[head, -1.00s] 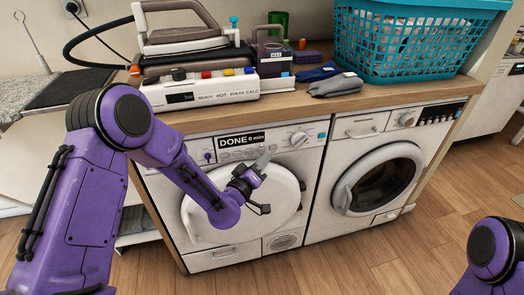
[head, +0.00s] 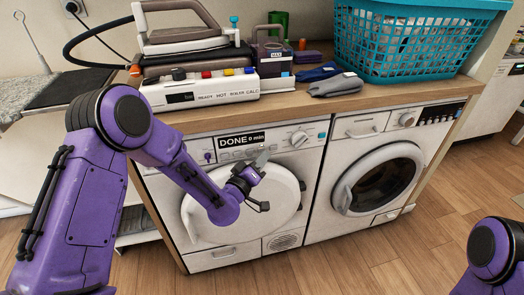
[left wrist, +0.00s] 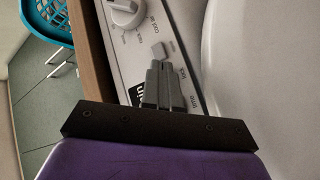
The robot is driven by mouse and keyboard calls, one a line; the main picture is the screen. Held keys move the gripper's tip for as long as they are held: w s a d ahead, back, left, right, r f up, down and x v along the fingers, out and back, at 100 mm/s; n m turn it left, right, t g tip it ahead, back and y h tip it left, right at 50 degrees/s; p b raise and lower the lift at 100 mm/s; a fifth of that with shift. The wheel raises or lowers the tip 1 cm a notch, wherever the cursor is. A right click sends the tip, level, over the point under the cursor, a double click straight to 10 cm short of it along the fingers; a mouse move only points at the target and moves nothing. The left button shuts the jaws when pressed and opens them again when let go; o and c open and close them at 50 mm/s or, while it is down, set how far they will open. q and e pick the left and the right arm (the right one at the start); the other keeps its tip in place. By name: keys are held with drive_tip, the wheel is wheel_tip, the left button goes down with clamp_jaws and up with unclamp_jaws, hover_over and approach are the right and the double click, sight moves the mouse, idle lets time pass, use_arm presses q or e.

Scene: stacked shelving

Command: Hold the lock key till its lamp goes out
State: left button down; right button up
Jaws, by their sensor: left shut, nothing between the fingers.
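The left washing machine (head: 205,262) has a white control panel with a dark display (head: 242,140) reading "DONE 0 min" and a round dial (head: 299,139). My left gripper (head: 264,158) is shut and empty, its fingertips at the row of keys below the display. In the left wrist view the shut fingers (left wrist: 162,68) point at a small pale key (left wrist: 158,50), very close or touching; I cannot tell which. My right gripper is out of view.
A wooden counter (head: 415,93) above the machines carries an iron station (head: 200,92), a teal basket (head: 412,45) and grey-blue cloths (head: 335,85). A second machine (head: 376,180) stands to the right. The floor in front is clear.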

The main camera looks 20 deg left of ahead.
use_arm(q)
drive_tip(key=shift+w+a, duration=0.2)
drive_tip(key=shift+w, duration=0.1)
idle(1.4)
idle(0.6)
drive_tip(key=shift+s+d, duration=0.45)
drive_tip(key=shift+s, duration=0.2)
drive_tip(key=s+d, duration=0.2)
drive_tip(key=s, duration=0.2)
drive_tip(key=shift+s+d+b, duration=0.1)
drive_tip(key=shift+d+b, duration=0.3)
